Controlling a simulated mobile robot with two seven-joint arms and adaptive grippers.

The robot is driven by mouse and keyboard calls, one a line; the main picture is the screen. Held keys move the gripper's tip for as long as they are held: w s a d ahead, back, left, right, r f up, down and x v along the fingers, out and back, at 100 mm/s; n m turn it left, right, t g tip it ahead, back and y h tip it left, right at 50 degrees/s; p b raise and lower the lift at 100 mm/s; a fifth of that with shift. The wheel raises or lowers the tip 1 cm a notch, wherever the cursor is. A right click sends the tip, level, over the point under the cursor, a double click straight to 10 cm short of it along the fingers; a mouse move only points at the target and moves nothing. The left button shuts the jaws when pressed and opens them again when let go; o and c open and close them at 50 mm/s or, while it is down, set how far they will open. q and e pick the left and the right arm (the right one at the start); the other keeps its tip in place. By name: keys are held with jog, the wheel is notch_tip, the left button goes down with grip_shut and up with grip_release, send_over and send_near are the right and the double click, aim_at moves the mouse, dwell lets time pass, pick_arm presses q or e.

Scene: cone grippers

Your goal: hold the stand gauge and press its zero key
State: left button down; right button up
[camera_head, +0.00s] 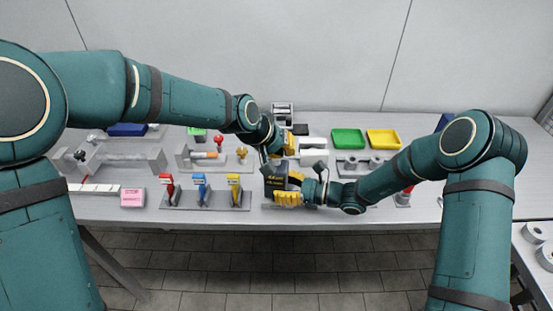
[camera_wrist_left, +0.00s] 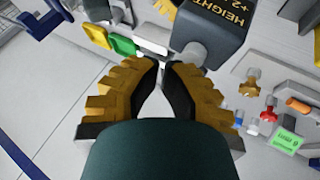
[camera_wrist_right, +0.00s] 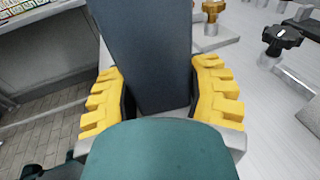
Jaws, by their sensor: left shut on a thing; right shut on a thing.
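The stand gauge shows as a dark upright body (camera_head: 274,183) at the front middle of the table. Its dark head with the yellow word HEIGHT is upper right of centre in the left wrist view (camera_wrist_left: 208,40). My right gripper (camera_head: 290,190) is shut around the gauge's dark column, which stands between its yellow fingers in the right wrist view (camera_wrist_right: 150,65). My left gripper (camera_head: 289,143) is above and behind the gauge. Its tips are close together in the left wrist view (camera_wrist_left: 168,66), beside the gauge head, with nothing visible between them. I cannot make out the zero key.
Red, blue and yellow-topped tools (camera_head: 202,192) stand in a rack left of the gauge. Green (camera_head: 348,139) and yellow (camera_head: 384,139) trays lie at the back right. A pink block (camera_head: 132,197) is at the left. The table's front edge is close to the gauge.

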aim_at(282, 162)
pick_arm(q)
jog(key=shift+f, duration=0.4)
dwell(0.9)
jog(key=shift+r, duration=0.85)
jog(key=shift+r, duration=0.1)
jog(key=shift+r, duration=2.45)
pick_arm(e)
jog(key=o, duration=0.9)
jog(key=shift+o, duration=0.2)
jog(key=shift+d, duration=0.1)
